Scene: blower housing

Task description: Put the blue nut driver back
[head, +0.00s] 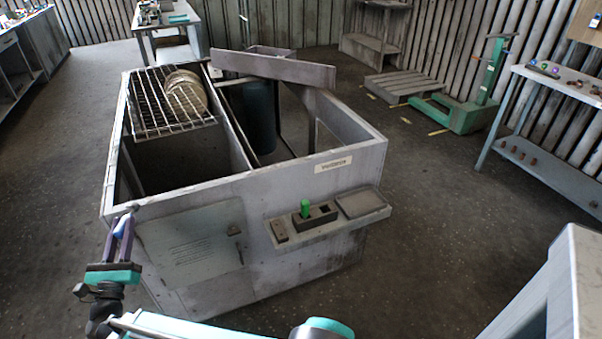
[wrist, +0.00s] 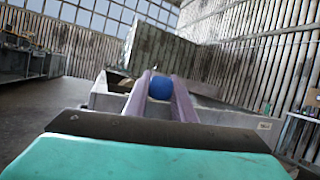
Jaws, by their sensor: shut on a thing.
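My gripper (head: 125,219) is at the left of the head view, raised at the near left corner of the grey blower housing (head: 325,215). Its purple fingers are shut on the blue nut driver (head: 121,228). In the wrist view the blue nut driver (wrist: 160,88) shows as a round blue end between the fingers; its shaft cannot be made out. On the ledge (head: 345,218) of the housing's front stands a dark holder block (head: 318,217). A green-handled tool (head: 305,208) stands upright in its left part. A dark, empty-looking opening (head: 324,208) is to the right of it.
The housing is open on top, with a wire grate (head: 150,105) carrying round tan discs (head: 185,92). A loose-looking grey bar (head: 273,68) lies across its top. A workbench (head: 565,85) is at right, a green pallet truck (head: 468,112) behind. The floor right of the housing is clear.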

